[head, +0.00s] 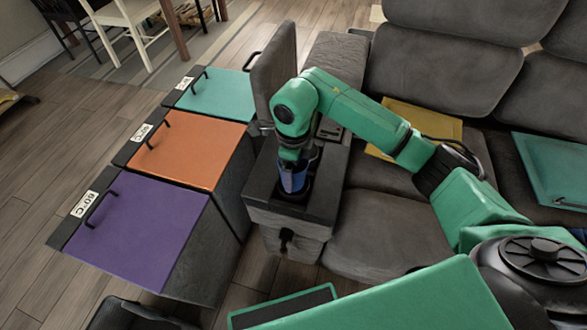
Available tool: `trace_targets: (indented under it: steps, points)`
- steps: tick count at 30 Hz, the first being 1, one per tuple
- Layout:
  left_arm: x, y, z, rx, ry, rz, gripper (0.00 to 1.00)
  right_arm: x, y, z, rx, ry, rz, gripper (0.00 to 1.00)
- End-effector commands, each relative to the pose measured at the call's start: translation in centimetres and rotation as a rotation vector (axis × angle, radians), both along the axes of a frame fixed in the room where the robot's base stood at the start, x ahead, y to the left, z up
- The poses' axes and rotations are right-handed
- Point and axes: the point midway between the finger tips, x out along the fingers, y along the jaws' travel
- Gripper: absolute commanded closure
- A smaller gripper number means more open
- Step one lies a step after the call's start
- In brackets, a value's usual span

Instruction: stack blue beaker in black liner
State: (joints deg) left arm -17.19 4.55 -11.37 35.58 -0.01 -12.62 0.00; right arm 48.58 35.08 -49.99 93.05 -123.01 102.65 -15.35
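A blue beaker (293,180) stands roughly upright directly under my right gripper (296,168). Its lower end is at a dark round opening or ring on the black top (262,190) of a grey box. I take this dark part as the black liner, but its inside is hidden, so I cannot tell how deep the beaker sits. My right arm comes in from the right and bends down over the beaker. The wrist covers most of the fingers, so their grip on the beaker is unclear. My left gripper is not in view.
Purple (135,235), orange (190,150) and teal (215,95) lidded boxes stand left of the grey box. An upright grey panel (275,75) rises behind it. A sofa (385,220) lies right, with a yellow panel (440,122) and a teal panel (555,165) on it.

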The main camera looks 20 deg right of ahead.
Motion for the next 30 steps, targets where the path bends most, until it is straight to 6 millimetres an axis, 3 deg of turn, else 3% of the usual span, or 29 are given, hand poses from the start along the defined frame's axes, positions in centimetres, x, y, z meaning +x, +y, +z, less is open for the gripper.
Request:
trace_targets:
  steps: [17, 18, 19, 26, 30]
  points:
    - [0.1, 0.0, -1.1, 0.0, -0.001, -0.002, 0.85, 0.0, 0.0, -1.1, -0.001, 0.001, -0.001, 0.65]
    - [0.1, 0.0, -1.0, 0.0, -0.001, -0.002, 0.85, 0.0, 0.0, -1.1, -0.001, 0.001, -0.001, 0.07]
    - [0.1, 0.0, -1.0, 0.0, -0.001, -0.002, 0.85, 0.0, 0.0, -1.1, -0.001, 0.001, -0.001, 0.0]
    - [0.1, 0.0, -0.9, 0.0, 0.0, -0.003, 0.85, 0.0, 0.0, -1.0, 0.0, 0.0, 0.0, 0.0]
    - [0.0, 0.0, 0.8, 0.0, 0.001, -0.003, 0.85, 0.0, 0.1, 0.9, 0.001, 0.0, 0.0, 0.0]
